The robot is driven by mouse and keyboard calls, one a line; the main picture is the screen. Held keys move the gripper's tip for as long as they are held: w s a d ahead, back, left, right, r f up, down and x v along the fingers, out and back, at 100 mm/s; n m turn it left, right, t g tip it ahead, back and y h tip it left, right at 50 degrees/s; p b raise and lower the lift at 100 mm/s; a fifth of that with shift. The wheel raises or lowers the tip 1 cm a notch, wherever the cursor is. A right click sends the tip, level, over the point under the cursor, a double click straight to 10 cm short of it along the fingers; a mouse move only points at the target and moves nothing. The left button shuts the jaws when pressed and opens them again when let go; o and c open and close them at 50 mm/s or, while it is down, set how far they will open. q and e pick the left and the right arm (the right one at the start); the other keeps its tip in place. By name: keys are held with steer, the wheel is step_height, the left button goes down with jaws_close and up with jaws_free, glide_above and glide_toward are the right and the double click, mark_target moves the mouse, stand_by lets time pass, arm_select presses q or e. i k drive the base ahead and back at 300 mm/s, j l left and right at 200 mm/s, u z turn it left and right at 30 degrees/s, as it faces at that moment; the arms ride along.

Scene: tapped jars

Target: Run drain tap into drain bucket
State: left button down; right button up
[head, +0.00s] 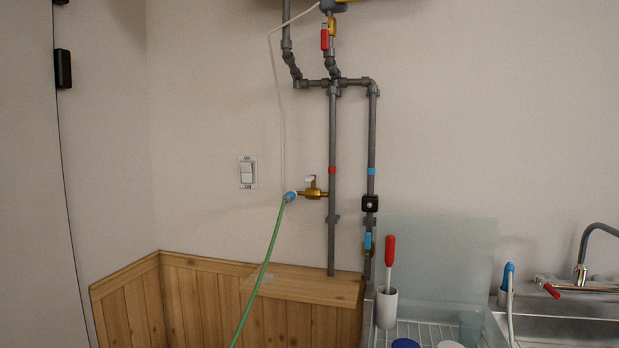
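A brass tap (313,191) with a pale handle on top juts left from a grey wall pipe marked with a red band. A blue connector (290,196) sits at its outlet. A green hose (264,262) hangs from the connector and runs down and left in front of the wooden ledge, out of the bottom of the head view. I cannot tell whether water is flowing. No bucket is in view, and the hose's lower end is hidden. Neither of my grippers is in view.
A wooden ledge (312,286) and panelling are below the tap. A steel sink (565,330) with a red-handled faucet is at the right. A white holder (387,308) with a red-handled tool stands nearby. Red-handled (325,39) and blue-handled (367,241) valves are on the pipes.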

mark_target(308, 179)
steer(key=i+j+u, duration=0.3)
steer(key=i+j, duration=0.35)
steer(key=i+j+z, duration=0.75)
steer(key=j+z, duration=0.15)
steer(key=i+j+z, duration=0.15)
steer(key=z, duration=0.15)
steer(key=i+j+z, duration=0.15)
steer(key=j+z, duration=0.2)
